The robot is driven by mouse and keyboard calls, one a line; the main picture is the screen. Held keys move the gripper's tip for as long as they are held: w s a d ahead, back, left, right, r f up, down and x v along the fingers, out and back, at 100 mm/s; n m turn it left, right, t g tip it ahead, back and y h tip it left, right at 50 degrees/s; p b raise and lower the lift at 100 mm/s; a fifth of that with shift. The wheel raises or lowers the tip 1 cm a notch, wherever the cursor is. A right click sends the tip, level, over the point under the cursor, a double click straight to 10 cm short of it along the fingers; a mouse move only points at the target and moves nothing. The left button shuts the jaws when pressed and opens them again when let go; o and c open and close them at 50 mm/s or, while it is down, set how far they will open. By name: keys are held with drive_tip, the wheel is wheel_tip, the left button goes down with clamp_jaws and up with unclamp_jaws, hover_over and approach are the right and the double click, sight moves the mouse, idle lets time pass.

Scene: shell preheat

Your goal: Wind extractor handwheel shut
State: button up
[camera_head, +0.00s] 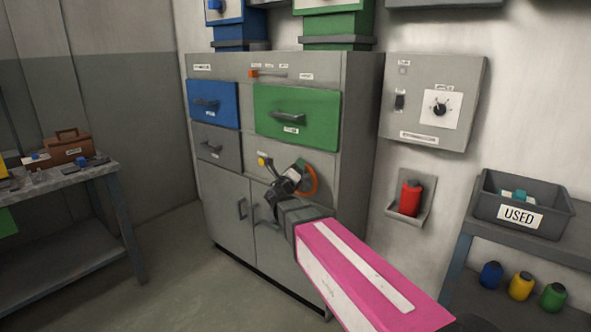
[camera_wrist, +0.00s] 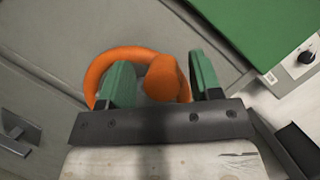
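The orange handwheel (camera_head: 312,181) is on the front of the grey cabinet, below the green drawer. In the head view my gripper (camera_head: 291,180) is at the wheel's left side and hides part of it. In the wrist view the orange wheel (camera_wrist: 98,72) curves behind the left finger, and its round orange knob (camera_wrist: 165,78) shows between my two green fingers. My gripper (camera_wrist: 163,80) is open, with the fingers apart on either side of the knob. A thin gap shows at the left finger; whether the right finger touches the knob I cannot tell.
The grey cabinet (camera_head: 223,190) has a blue drawer (camera_head: 213,104), a green drawer (camera_head: 297,119) and door handles near my arm. A yellow knob (camera_head: 264,162) sits left of the wheel. A control box (camera_head: 432,102) and a red canister (camera_head: 410,198) are on the right wall.

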drive_tip(key=v, duration=1.1)
drive_tip(key=shift+w, duration=0.1)
drive_tip(key=s+d+f+m+g+h, duration=0.1)
drive_tip(key=s+d+f+m+g, duration=0.1)
drive_tip(key=d+f+m+g, duration=0.6)
drive_tip(key=s+d+f+m+g+h, duration=0.15)
drive_tip(key=d+f+m+g, duration=0.25)
drive_tip(key=d+f+m, duration=0.65)
drive_tip(key=s+d+f+m+g+y, duration=0.2)
drive_tip(key=s+f+m+g+y, duration=0.1)
drive_tip(key=m, duration=0.8)
drive_tip(key=s+d+f+m+g+y, duration=0.2)
drive_tip(key=s+f+m+g+y, duration=0.2)
drive_tip(key=m, duration=0.8)
drive_tip(key=shift+s+d+f+g+y, duration=0.3)
drive_tip(key=shift+s+f+y, duration=0.8)
drive_tip(key=shift+s+y, duration=0.55)
drive_tip(key=shift+s, duration=0.1)
